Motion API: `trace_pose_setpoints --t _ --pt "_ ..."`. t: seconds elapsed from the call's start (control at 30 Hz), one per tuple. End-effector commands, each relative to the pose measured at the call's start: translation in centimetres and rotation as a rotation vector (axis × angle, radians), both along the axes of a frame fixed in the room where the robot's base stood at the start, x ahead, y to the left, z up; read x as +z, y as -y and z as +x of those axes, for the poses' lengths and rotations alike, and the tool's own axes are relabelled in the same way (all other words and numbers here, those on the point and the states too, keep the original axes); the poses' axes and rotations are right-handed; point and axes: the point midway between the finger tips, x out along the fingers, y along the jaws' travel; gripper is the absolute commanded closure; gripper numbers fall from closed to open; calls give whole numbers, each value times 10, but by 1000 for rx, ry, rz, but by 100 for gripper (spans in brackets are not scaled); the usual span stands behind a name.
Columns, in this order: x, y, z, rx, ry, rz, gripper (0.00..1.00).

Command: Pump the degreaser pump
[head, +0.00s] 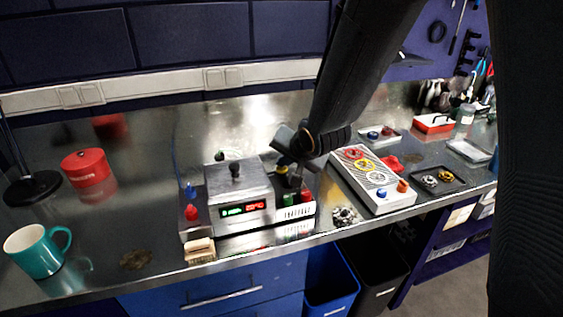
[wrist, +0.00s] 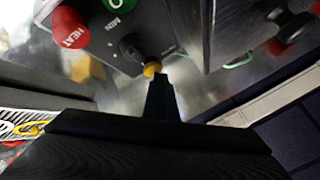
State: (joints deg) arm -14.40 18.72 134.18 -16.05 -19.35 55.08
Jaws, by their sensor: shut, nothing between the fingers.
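My gripper (head: 296,146) is shut and empty, reaching down over the right side of the metal bench unit. In the wrist view its black fingertips (wrist: 159,80) point at a small yellow piece (wrist: 152,69), right by it; I cannot tell whether they touch.
The metal unit (head: 240,190) has a lit display and a black lid knob. A box with red and blue tops (head: 191,212) stands left. A teal mug (head: 36,250) and red tin (head: 86,168) are further left. A grey button panel (head: 372,180) lies right.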

Motion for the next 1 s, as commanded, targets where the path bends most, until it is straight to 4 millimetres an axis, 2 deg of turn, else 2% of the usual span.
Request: trace_pose_setpoints --t 0.03,0.33,1.0 --pt "-7 2 -6 -1 -19 -7 100" --pt "-3 2 -6 -1 -18 -7 100" --pt "56 1 -2 0 -4 -2 100"
